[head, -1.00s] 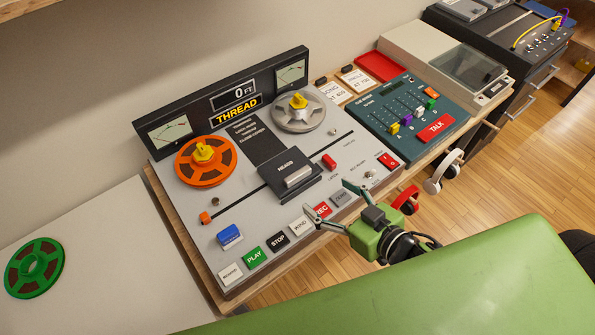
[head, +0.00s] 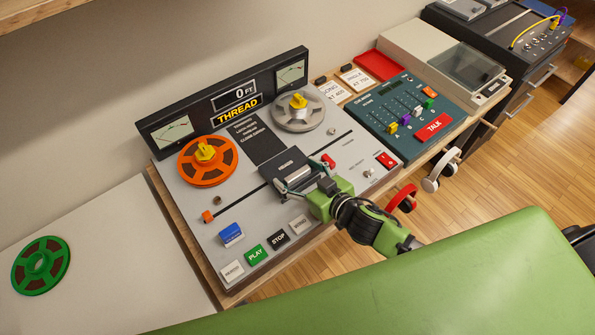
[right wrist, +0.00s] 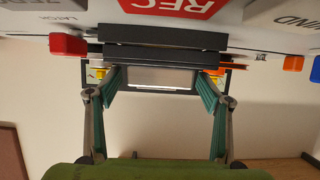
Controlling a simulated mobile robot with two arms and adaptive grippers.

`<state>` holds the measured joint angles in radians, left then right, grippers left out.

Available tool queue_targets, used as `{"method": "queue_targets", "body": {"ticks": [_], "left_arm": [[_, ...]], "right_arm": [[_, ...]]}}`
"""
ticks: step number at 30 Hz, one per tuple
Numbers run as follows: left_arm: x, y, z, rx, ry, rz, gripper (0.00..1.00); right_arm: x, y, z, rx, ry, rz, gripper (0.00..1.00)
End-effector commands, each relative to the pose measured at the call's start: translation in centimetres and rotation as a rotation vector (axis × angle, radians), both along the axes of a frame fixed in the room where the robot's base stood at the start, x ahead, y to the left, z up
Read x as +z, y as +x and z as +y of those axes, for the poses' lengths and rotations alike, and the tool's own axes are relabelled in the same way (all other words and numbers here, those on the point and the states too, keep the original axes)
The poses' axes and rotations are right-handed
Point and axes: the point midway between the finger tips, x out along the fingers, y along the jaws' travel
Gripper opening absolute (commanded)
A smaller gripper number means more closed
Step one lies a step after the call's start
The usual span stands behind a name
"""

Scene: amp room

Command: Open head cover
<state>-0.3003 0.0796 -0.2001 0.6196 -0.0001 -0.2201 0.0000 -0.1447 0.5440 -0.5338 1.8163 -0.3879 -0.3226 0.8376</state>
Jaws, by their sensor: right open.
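The black head cover (head: 281,162) sits closed at the middle of the grey tape deck (head: 215,205). In the right wrist view, which is upside down, the open fingers of the right gripper (right wrist: 157,80) lie on either side of the silver handle (right wrist: 150,78). I cannot tell whether they touch it. My left gripper is not in view.
An orange reel (head: 207,162) and a grey reel (head: 298,112) sit on the deck behind the cover. Push buttons such as the green PLAY (head: 256,254) line the front edge. A teal mixer (head: 410,115) stands to the right. A green reel (head: 41,264) lies on the left.

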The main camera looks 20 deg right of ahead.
Motion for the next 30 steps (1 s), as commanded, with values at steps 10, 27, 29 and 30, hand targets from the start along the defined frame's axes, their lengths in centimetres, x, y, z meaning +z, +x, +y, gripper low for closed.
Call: {"method": "queue_targets", "body": {"ticks": [10,27,29,30], "left_arm": [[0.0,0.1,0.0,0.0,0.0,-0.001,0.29],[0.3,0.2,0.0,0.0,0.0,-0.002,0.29],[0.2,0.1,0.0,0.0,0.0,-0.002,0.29],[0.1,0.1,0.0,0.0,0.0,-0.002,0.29]], "right_arm": [[-0.1,0.2,0.1,0.0,0.0,0.0,0.67],[0.1,5.2,1.8,-0.003,0.003,-0.004,0.16],[0.1,6.5,2.3,-0.002,0.003,-0.005,0.16],[0.0,7.3,2.6,-0.002,0.003,-0.004,0.16]]}}
